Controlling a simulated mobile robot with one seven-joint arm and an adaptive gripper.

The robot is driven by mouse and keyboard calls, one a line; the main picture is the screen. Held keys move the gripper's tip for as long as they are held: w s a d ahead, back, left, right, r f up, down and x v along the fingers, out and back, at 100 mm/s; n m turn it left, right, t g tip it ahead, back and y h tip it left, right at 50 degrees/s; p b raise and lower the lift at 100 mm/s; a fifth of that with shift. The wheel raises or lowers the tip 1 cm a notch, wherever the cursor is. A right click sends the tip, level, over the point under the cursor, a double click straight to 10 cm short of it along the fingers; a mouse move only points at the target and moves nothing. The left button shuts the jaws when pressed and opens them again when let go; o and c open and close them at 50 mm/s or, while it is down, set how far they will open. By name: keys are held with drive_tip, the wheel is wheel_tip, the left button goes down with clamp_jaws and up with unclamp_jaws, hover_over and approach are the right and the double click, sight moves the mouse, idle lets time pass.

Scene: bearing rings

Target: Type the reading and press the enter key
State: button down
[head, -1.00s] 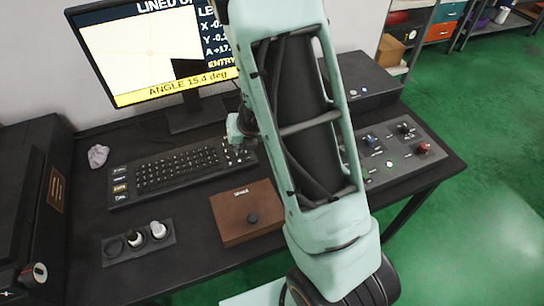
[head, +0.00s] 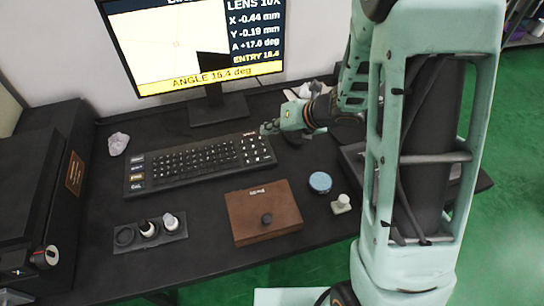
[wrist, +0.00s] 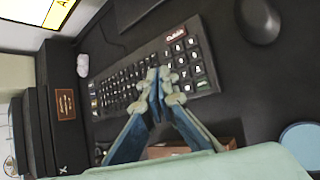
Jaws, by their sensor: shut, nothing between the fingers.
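The black keyboard (head: 190,163) lies on the dark desk below the monitor (head: 190,45). The monitor's yellow strip reads ANGLE 15.4 deg; the ENTRY line above it shows a number that looks like 15.4, but its digits are small. The number pad (head: 254,152) is at the keyboard's right end; it also shows in the wrist view (wrist: 190,62). One key (wrist: 175,35) at the pad's far corner has red lettering, too small to read. My gripper (head: 268,128) is shut and empty, by the pad's far right corner. In the wrist view its fingertips (wrist: 160,82) overlap the keys; contact cannot be told.
A brown box (head: 263,212) with a black knob stands in front of the keyboard. A blue round lid (head: 320,182) and a small white piece (head: 342,204) lie to its right. A holder (head: 125,247) with small parts is at front left. A dark mouse (wrist: 257,20) lies beyond the pad.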

sight(269, 158)
drive_tip(key=shift+f, duration=0.15)
wheel_tip(269, 158, down, 9)
drive_tip(key=b, duration=0.7)
drive_tip(key=shift+r+b, duration=0.2)
drive_tip(key=shift+b, duration=0.2)
idle(0.9)
drive_tip(key=shift+f+b, duration=0.45)
drive_tip(key=shift+b, duration=0.05)
drive_tip(key=shift+f+b, duration=0.35)
drive_tip(key=shift+b, duration=0.05)
idle(0.5)
drive_tip(key=shift+r, duration=0.1)
drive_tip(key=shift+r+p, duration=0.6)
drive_tip(key=shift+r, duration=0.1)
